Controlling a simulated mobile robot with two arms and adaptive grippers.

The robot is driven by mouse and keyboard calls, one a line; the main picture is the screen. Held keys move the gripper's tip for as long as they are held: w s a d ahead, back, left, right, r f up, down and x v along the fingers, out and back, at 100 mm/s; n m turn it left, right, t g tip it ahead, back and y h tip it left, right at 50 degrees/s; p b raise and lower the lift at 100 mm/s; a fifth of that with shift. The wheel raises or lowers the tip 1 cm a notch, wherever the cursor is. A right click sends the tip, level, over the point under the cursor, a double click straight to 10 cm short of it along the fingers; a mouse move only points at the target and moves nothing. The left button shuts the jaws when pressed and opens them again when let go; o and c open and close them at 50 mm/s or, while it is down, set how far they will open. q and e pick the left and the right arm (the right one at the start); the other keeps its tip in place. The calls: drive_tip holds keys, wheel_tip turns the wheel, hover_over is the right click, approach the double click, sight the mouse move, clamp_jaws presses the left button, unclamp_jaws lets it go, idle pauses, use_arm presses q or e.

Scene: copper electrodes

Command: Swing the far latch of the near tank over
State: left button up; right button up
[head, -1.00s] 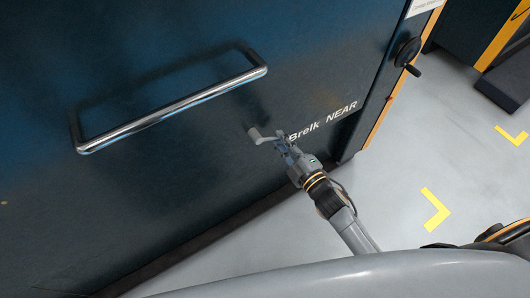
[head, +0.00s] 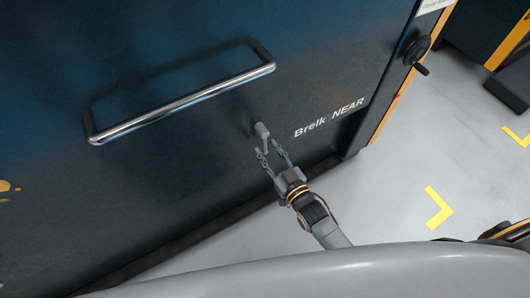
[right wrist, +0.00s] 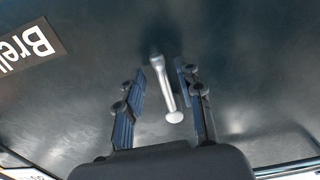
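A small grey latch lever (head: 263,133) sticks out from the dark blue face of the near tank (head: 190,160), left of the "Brelk NEAR" lettering. Its handle points downward in the head view. My right gripper (head: 269,151) is open just below it, with its fingertips apart near the handle's free end. In the right wrist view the pale latch handle (right wrist: 168,92) lies between the two spread fingers, with gaps on both sides. My left gripper is not in view.
A long chrome handle bar (head: 185,103) projects from the tank face at upper left. A black handwheel (head: 417,50) sits at the tank's right edge. The grey floor (head: 400,170) with yellow corner marks is open at the right.

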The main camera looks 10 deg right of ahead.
drive_tip(key=shift+p+v, duration=0.9)
drive_tip(key=shift+v, duration=2.1)
